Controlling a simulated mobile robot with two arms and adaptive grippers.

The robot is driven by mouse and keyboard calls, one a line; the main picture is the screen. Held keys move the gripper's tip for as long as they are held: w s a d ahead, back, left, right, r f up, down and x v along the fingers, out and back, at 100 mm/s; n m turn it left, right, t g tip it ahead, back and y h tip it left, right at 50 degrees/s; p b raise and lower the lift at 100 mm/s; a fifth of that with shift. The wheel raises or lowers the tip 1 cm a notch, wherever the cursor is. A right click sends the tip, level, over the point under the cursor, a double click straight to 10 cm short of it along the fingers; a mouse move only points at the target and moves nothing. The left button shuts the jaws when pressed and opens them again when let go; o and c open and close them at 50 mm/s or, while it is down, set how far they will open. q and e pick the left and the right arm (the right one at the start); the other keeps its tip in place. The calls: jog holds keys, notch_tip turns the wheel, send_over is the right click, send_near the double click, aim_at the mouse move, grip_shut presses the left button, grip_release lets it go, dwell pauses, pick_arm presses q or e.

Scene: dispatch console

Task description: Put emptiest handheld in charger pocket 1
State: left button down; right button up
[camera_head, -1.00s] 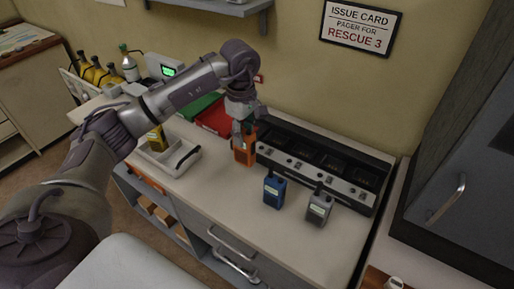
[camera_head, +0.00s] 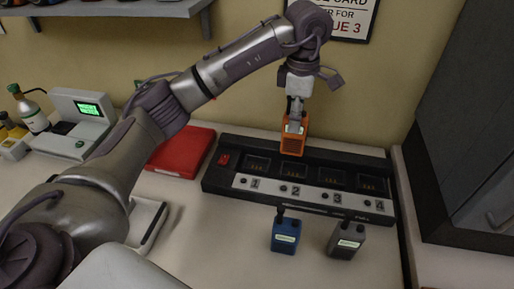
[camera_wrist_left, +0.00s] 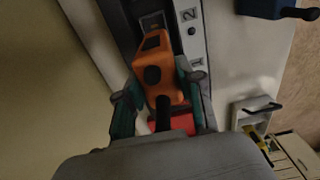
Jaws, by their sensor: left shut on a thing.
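My left gripper (camera_head: 295,107) is shut on an orange handheld (camera_head: 294,137), holding it above the back part of the black charger (camera_head: 218,176). In the head view it overlaps the back edge behind pockets 1 (camera_head: 258,165) and 2 (camera_head: 292,172); its height is unclear. The four numbered pockets look empty. In the left wrist view the orange handheld (camera_wrist_left: 153,66) lies between the fingers, beside the number strip (camera_wrist_left: 194,45). A blue handheld (camera_head: 285,238) and a grey handheld (camera_head: 346,241) stand on the counter in front of the charger. Their screens are too small to read.
A scale-like device (camera_head: 75,130) with a green display stands farther left. A white holder (camera_head: 146,222) is partly hidden by my arm. A dark cabinet (camera_head: 440,130) stands at the right. The counter's front middle is clear.

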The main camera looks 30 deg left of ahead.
pick_arm(q)
jog(key=s+a+f+p, duration=0.1)
jog(key=a+f+p, duration=0.3)
jog(key=a+f, duration=0.5)
jog(key=shift+s+a+f, duration=0.2)
jog(key=shift+s+f, duration=0.1)
jog(key=shift+s, duration=0.1)
pick_arm(e)
notch_tip(320, 180, up, 5)
jog(key=shift+d, duration=0.15)
pick_arm(q)
jog(key=shift+f, duration=0.1)
pick_arm(e)
jog(key=shift+d+f, duration=0.1)
pick_arm(q)
jog(key=c, duration=0.7)
grip_release()
pick_arm(e)
jog(key=shift+d, duration=0.1)
